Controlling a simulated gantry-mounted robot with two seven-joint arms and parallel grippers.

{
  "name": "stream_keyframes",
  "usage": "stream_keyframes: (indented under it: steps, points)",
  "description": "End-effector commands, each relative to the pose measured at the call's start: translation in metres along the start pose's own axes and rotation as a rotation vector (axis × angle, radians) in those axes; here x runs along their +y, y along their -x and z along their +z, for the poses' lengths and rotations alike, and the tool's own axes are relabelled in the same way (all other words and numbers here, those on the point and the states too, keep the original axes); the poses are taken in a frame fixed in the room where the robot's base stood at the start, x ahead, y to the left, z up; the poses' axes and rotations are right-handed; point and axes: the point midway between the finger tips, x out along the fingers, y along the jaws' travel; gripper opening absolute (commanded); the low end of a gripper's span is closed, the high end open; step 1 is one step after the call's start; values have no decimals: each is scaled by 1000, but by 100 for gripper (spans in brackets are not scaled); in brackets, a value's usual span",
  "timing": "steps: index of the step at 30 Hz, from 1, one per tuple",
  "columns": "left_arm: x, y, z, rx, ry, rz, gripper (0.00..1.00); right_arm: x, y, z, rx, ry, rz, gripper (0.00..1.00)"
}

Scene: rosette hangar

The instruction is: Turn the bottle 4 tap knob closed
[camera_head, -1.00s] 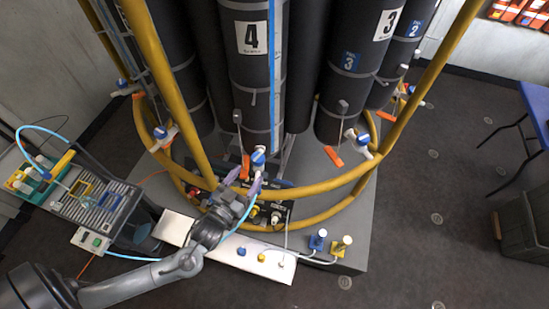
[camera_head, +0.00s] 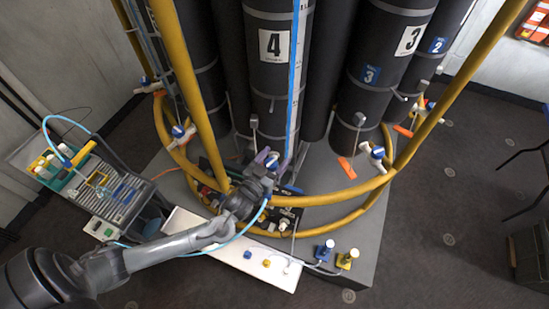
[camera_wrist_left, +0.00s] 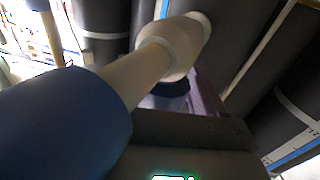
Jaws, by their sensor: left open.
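Bottle 4 (camera_head: 265,100) is a tall black cylinder with a white "4" label in the head view. Its tap, with a blue knob (camera_head: 271,162), sits low at its front. My left gripper (camera_head: 267,158) is at this knob, its purple fingers open on either side; contact cannot be told. In the left wrist view a white tap body (camera_wrist_left: 175,48) runs to a large dark blue cylindrical part (camera_wrist_left: 65,120) close to the camera. A second dark blue part (camera_wrist_left: 165,97) lies beside a purple finger, partly hidden by my gripper. My right gripper is not in view.
A yellow ring rail (camera_head: 330,199) curves around the bottles, close to my left arm. Bottle 3 (camera_head: 395,75) and its tap (camera_head: 377,153) stand to the right. A white panel (camera_head: 235,255) lies in front. A grey case (camera_head: 118,205) stands at left.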

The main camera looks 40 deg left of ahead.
Motion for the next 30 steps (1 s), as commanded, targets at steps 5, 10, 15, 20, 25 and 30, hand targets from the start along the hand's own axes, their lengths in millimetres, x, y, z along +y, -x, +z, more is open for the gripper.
stream_keyframes:
  steps: [5,10,15,20,25,30]
  points:
    - [0,-2,0,0,0,0,72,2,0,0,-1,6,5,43]
    - [0,-2,0,0,0,0,67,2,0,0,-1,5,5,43]
    - [0,-2,0,0,0,0,41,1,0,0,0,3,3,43]
    - [0,-2,0,0,0,0,20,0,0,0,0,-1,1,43]
    - [0,-2,0,1,-1,12,20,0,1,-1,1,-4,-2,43]
    - [0,-2,-1,1,-4,66,20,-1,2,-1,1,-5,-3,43]
